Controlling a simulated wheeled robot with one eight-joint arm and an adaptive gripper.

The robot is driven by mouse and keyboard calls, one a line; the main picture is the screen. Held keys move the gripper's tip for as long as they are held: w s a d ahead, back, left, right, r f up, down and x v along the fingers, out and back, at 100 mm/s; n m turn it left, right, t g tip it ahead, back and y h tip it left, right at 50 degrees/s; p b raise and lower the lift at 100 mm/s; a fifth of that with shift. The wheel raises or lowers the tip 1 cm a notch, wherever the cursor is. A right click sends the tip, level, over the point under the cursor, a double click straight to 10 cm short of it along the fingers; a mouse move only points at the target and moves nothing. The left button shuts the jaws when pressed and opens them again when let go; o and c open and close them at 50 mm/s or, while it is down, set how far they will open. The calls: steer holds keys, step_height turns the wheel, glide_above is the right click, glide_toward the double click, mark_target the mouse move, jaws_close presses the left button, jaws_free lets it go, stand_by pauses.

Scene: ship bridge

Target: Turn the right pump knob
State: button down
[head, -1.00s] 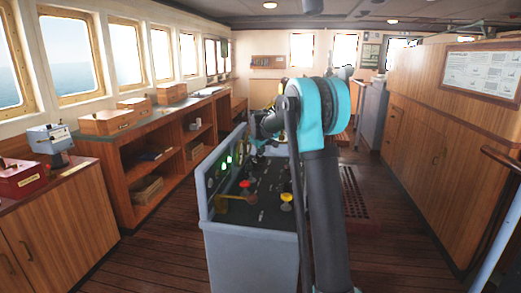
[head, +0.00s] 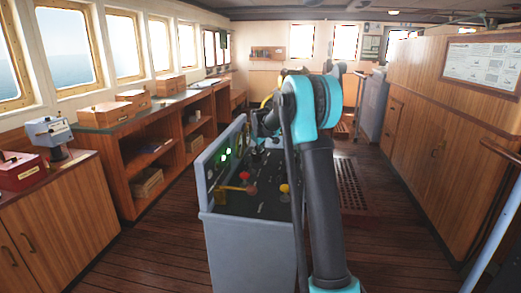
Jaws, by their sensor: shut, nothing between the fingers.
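A grey control console (head: 250,245) stands in the middle of the floor, with a dark sloping top. On it are a red knob (head: 244,176), a yellow knob (head: 284,188) and a brass-coloured lever (head: 232,188). Green lights (head: 226,153) glow on its raised back panel. I cannot tell which control is the right pump knob; my arm hides the console's far right part. My gripper (head: 257,143) shows small and dark over the far part of the console, partly hidden by my arm. It is shut and holds nothing. I cannot tell whether it touches a control.
Wooden shelving (head: 160,155) with boxes on top runs under the windows at left. A cabinet (head: 55,205) with a red device (head: 20,170) stands at front left. A wood-panelled block (head: 440,140) and a handrail (head: 495,235) are at right. Floor (head: 395,240) is free right of the console.

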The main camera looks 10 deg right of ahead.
steer(key=shift+d+n+y, duration=0.35)
steer(key=shift+n+y, duration=0.25)
steer(key=shift+n, duration=0.3)
steer(key=n, duration=0.1)
steer(key=d+n+y, duration=0.1)
steer(key=n+y, duration=0.1)
steer(key=shift+w+d+n, duration=0.25)
steer(key=shift+d+n, duration=0.05)
steer(key=shift+n, duration=0.1)
steer(key=shift+w+d+g+y, duration=0.3)
steer(key=shift+w+d, duration=0.3)
steer(key=shift+d, duration=0.05)
steer(key=shift+w+d, duration=0.15)
steer(key=shift+w, duration=0.05)
steer(key=shift+r, duration=0.1)
